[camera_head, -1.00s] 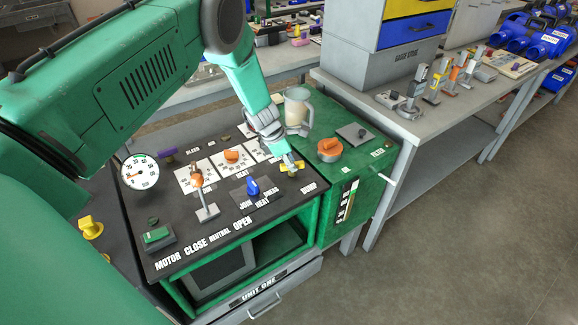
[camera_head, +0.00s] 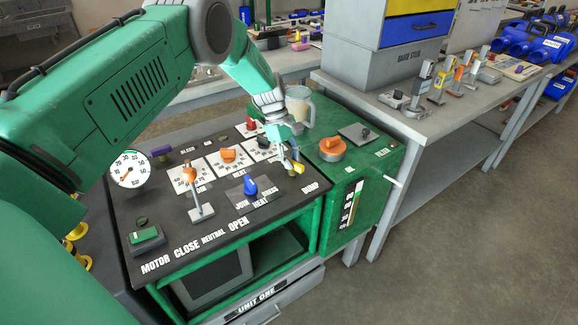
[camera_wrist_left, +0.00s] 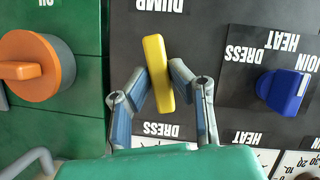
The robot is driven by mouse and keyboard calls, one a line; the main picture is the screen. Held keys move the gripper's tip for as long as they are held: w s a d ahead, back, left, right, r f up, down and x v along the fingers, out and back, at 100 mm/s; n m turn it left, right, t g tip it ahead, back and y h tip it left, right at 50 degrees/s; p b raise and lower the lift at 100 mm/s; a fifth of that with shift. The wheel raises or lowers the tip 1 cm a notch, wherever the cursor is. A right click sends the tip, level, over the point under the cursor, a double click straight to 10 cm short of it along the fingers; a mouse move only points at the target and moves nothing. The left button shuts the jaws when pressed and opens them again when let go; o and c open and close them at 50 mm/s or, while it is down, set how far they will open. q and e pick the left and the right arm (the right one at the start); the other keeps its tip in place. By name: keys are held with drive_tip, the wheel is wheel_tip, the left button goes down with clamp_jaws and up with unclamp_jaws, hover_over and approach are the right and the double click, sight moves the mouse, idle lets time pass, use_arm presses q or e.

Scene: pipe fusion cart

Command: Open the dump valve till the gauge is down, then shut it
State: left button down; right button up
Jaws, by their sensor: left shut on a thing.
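The dump valve's yellow handle (camera_head: 299,168) stands at the right end of the black panel, near the DUMP label (camera_head: 310,187). My left gripper (camera_head: 294,159) reaches down to it and partly hides it. In the left wrist view, the yellow handle (camera_wrist_left: 158,72) is a long bar, slightly tilted, between the fingers of my left gripper (camera_wrist_left: 160,80), which is shut on it. The round white gauge (camera_head: 129,169) is at the panel's left edge; its needle is too small to read surely. My right gripper is not in view.
A blue knob (camera_head: 250,186), an orange-topped lever (camera_head: 190,175) and a green button box (camera_head: 145,237) are on the panel. An orange knob (camera_head: 332,148) sits on the green tank to the right. A clear jug (camera_head: 299,106) stands behind the gripper.

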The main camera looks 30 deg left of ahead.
use_arm(q)
drive_tip(key=shift+w+d+m+g+b, duration=0.1)
drive_tip(key=shift+m+g+b, duration=0.4)
drive_tip(key=shift+m, duration=0.6)
drive_tip(key=shift+r, duration=0.1)
